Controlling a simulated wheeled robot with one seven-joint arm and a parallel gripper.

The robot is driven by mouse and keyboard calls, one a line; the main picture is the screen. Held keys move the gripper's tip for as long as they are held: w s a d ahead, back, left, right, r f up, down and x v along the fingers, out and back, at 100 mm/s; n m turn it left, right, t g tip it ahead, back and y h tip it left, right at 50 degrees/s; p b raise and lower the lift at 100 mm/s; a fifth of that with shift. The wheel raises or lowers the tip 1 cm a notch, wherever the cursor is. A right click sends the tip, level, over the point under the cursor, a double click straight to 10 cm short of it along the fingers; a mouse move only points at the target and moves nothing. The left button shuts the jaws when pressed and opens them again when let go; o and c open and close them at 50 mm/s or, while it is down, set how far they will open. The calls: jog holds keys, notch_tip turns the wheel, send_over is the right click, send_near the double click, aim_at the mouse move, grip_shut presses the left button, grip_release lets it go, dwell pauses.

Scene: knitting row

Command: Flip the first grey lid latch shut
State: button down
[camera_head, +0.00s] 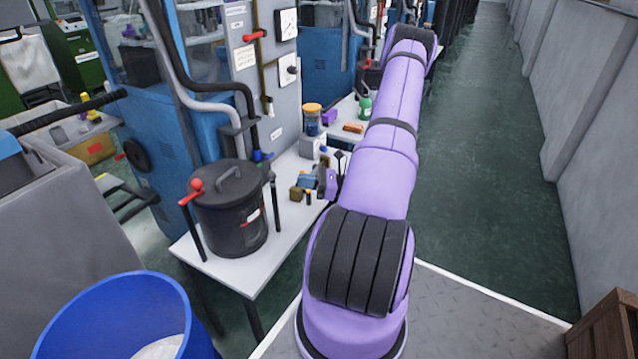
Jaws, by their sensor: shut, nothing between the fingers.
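A dark grey drum (235,215) with a flat lid (222,183) stands upright on the white table at the left. The lid has an arched handle on top. A lever with a red ball knob (195,185) sits at the drum's left, and a dark upright post (274,200) at its right. I cannot make out which part is the grey latch, nor its position. My gripper (322,184) shows small beside my purple arm, to the right of the drum and apart from it. It is shut and empty; my arm partly hides it.
Small olive and blue parts (300,190) lie near my gripper. A jar with an orange lid (312,118) and a green bottle (364,106) stand farther back. A blue machine (205,140) rises behind the drum, and a blue bin (120,310) is front left. The aisle floor (490,180) is clear.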

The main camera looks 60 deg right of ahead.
aim_at(272, 174)
jog(key=shift+x, duration=3)
jog(key=shift+a+h, duration=0.1)
jog(key=shift+h, duration=0.2)
